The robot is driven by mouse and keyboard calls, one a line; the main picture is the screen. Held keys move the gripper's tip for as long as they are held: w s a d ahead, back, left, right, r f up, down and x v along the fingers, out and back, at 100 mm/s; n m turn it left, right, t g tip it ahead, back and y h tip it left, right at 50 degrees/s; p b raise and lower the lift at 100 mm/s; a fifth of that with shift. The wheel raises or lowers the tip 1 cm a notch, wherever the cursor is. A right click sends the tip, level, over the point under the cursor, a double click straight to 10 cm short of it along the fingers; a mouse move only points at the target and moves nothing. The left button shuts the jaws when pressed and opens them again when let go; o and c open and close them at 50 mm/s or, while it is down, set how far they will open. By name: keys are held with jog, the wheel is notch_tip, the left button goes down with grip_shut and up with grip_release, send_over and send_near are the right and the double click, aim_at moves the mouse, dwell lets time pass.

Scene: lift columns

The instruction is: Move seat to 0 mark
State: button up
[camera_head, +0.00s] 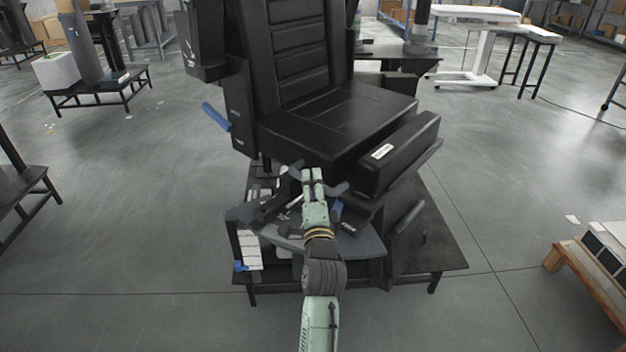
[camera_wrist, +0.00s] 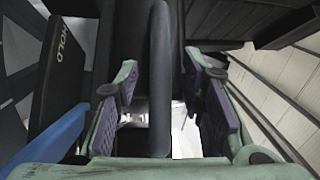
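The black seat (camera_head: 335,115) with a tall ribbed backrest (camera_head: 297,50) stands on a low dark platform (camera_head: 440,255). My gripper (camera_head: 313,173) is under the seat's front edge. In the wrist view my gripper (camera_wrist: 162,90) is open, its purple-padded fingers apart on both sides of a dark upright bar (camera_wrist: 160,60). There are gaps between the bar and both pads. Grey curved lever-like parts (camera_head: 340,189) show beside the gripper in the head view. I cannot make out a 0 mark or a scale reading.
A black padded armrest-like block (camera_head: 398,155) juts out right of my gripper. A blue handle (camera_head: 216,117) sticks out at left. A panel marked HOLD (camera_wrist: 62,60) is close on the left in the wrist view.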

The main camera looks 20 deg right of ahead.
jog(key=shift+w+d, duration=0.15)
jog(key=shift+w, duration=0.4)
grip_shut()
dwell(0.5)
